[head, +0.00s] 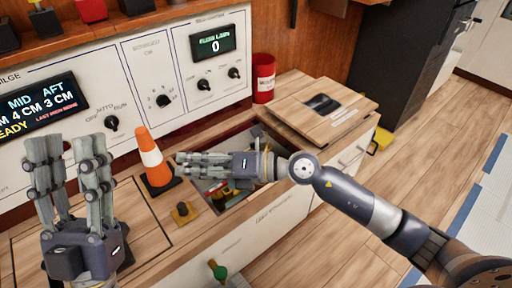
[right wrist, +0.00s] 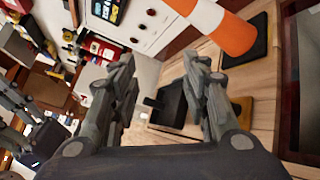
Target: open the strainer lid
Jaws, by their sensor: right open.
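No part in view can be surely told as the strainer lid. A square opening (head: 262,131) in the wooden counter holds red, yellow and grey parts, largely covered by my right arm. My right gripper (head: 182,163) reaches left across this opening in the head view, close to the orange and white cone (head: 150,152). Its fingers are apart and empty in the right wrist view (right wrist: 160,68). A dark block (right wrist: 172,102) shows beyond them. My left gripper (head: 68,145) points up over the counter's left part, its fingers apart with nothing seen between them.
A wooden panel with a dark inset (head: 322,103) lies right of the opening. A red can (head: 263,78) stands behind. A control panel (head: 160,65) rises at the back.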

